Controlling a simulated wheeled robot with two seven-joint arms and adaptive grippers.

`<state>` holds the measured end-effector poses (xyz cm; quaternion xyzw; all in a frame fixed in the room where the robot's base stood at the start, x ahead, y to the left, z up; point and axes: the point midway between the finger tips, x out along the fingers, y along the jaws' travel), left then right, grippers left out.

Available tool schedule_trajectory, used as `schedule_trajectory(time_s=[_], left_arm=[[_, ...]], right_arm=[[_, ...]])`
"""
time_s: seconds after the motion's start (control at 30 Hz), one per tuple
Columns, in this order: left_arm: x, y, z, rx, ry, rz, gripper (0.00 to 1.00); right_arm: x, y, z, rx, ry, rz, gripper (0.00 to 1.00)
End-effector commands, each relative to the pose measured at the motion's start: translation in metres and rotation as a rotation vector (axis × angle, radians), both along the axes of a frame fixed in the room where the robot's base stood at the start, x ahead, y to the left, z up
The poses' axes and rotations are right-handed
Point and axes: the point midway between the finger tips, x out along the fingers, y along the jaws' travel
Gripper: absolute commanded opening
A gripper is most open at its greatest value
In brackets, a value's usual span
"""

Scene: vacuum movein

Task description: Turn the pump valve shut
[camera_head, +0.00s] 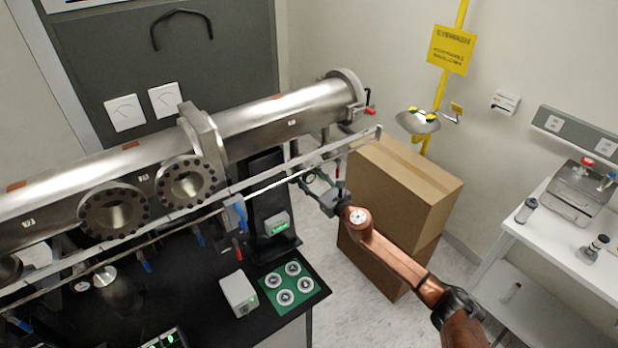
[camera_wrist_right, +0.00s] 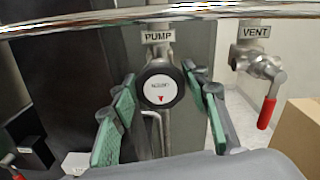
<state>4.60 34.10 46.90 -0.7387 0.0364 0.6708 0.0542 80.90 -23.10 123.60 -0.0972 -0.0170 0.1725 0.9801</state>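The pump valve (camera_wrist_right: 160,86) is a round black knob with a white face and a red mark pointing down, under a PUMP label (camera_wrist_right: 158,37) in the right wrist view. My right gripper (camera_wrist_right: 159,78) is open, with one green-padded finger on each side of the knob. A gap shows between the knob and the left finger; whether the right finger touches cannot be told. In the head view my right gripper (camera_head: 313,184) is at the pipework below the right end of the steel chamber (camera_head: 290,108), where the knob is too small to make out clearly. My left gripper is out of view.
A vent valve with a red lever (camera_wrist_right: 268,103) sits right of the knob. A metal rail (camera_head: 300,160) runs just above my gripper. Cardboard boxes (camera_head: 405,185) stand behind my right arm. A black bench (camera_head: 190,305) is at left, a white table (camera_head: 560,240) at right.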

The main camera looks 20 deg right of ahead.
Motion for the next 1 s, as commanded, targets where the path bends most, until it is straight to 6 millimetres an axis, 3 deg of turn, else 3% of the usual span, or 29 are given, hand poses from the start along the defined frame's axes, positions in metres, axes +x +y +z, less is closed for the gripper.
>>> schedule_trajectory(time_s=[0.4,0.73,1.0], left_arm=[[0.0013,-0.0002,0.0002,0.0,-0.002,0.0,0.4],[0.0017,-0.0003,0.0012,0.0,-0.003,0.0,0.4],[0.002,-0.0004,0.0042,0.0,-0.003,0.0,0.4]], right_arm=[[-0.0002,0.0,-0.0002,0.0,0.0,0.0,0.13],[-0.0001,0.0,-0.0002,0.055,0.02,0.0,0.13],[0.0002,0.0001,0.0002,0.232,0.085,0.001,0.13]])
